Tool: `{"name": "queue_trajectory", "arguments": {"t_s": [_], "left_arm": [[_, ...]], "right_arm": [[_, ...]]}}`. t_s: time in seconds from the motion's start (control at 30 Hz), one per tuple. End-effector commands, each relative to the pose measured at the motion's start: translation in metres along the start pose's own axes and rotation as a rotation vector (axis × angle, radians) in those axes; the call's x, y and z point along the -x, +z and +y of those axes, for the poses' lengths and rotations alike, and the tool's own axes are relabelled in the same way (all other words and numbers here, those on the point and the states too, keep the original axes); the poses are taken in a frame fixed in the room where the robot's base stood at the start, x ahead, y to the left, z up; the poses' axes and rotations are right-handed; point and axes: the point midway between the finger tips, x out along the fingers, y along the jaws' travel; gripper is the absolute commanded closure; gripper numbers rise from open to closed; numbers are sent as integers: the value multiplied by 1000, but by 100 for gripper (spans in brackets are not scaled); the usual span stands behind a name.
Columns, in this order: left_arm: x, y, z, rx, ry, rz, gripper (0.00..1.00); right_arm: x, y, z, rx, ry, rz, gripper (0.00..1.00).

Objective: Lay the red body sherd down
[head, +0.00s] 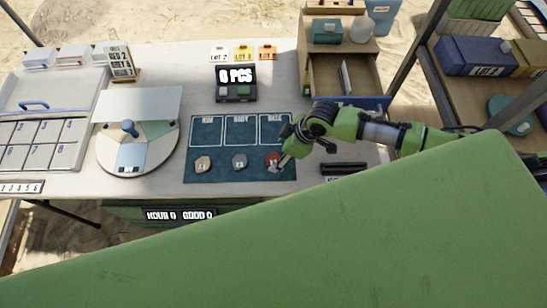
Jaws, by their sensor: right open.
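The red sherd (271,158) lies on the lower right part of a dark blue mat (220,173), below the outlined box labelled BASE. My right gripper (280,166) is open at the sherd's right side, low over the mat. I cannot tell whether its fingers touch the sherd. A tan sherd (203,164) and a grey sherd (239,161) lie in the same row to the left. The mat's three outlined boxes, which seem to read RIM, BODY and BASE, look empty. My left gripper is not in view.
A round turntable (108,158) with a blue knob stands left of the mat. An open wooden drawer (329,88) is at the back right. A dark slotted item (343,168) lies right of the mat.

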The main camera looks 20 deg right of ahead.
Motion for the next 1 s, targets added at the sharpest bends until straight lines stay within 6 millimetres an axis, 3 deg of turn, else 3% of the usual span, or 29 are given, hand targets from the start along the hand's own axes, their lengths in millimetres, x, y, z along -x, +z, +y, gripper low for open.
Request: {"name": "queue_trajectory", "arguments": {"t_s": [0.2,0.5,0.67,1.0], "left_arm": [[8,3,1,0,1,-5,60],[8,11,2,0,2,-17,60],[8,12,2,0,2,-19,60],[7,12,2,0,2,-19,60]], "right_arm": [[-25,1,-1,-1,0,0,38],[-31,2,-1,0,1,0,38],[-30,2,-1,0,1,0,76],[-30,2,-1,0,1,0,77]]}}
